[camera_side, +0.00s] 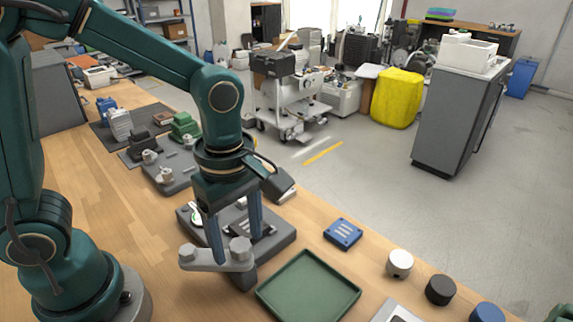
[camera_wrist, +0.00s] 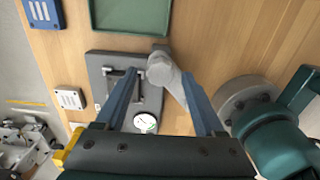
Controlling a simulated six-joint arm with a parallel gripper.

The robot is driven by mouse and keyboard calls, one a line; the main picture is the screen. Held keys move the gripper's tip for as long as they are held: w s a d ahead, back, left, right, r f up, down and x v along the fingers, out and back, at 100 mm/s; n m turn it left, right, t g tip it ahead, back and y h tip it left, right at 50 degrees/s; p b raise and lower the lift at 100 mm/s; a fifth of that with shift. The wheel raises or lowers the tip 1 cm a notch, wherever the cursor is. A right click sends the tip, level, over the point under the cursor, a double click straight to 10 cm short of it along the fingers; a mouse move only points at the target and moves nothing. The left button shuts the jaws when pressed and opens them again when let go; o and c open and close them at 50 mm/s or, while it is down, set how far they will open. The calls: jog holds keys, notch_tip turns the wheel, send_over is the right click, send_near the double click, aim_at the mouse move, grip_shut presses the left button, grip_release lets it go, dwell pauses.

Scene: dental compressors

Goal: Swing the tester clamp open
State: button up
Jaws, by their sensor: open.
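The tester is a dark grey block (camera_side: 276,243) on the wooden bench, also in the wrist view (camera_wrist: 97,62). It carries a round white dial (camera_wrist: 145,123) and a dark bracket. The tester clamp is a light grey arm (camera_side: 214,262) with a knob at each end. One end sits over the tester's corner, and the arm reaches off the block over bare bench, also in the wrist view (camera_wrist: 172,80). My gripper (camera_side: 237,245) is open and low at the clamp, its blue fingers on either side of the arm in the wrist view (camera_wrist: 160,76). Contact cannot be told.
A green tray (camera_side: 308,313) lies right of the tester. A blue plate (camera_side: 343,233) and a pale plate (camera_wrist: 70,98) lie near it. White, black and blue round caps (camera_side: 440,290) stand at the bench's right edge. Open bench lies left of the clamp.

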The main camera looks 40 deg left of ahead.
jog(key=shift+r, duration=2.5)
jog(key=shift+w+a+r, duration=0.1)
jog(key=shift+a+r, duration=0.1)
jog(key=shift+r, duration=0.2)
notch_tip(320, 180, up, 2)
jog(key=s+a+t, duration=0.1)
jog(key=a+t, duration=0.1)
jog(key=m+t, duration=0.4)
jog(key=m, duration=1.2)
send_over(195, 247)
jog(key=shift+f+m, duration=0.25)
jog(key=shift+m, duration=0.85)
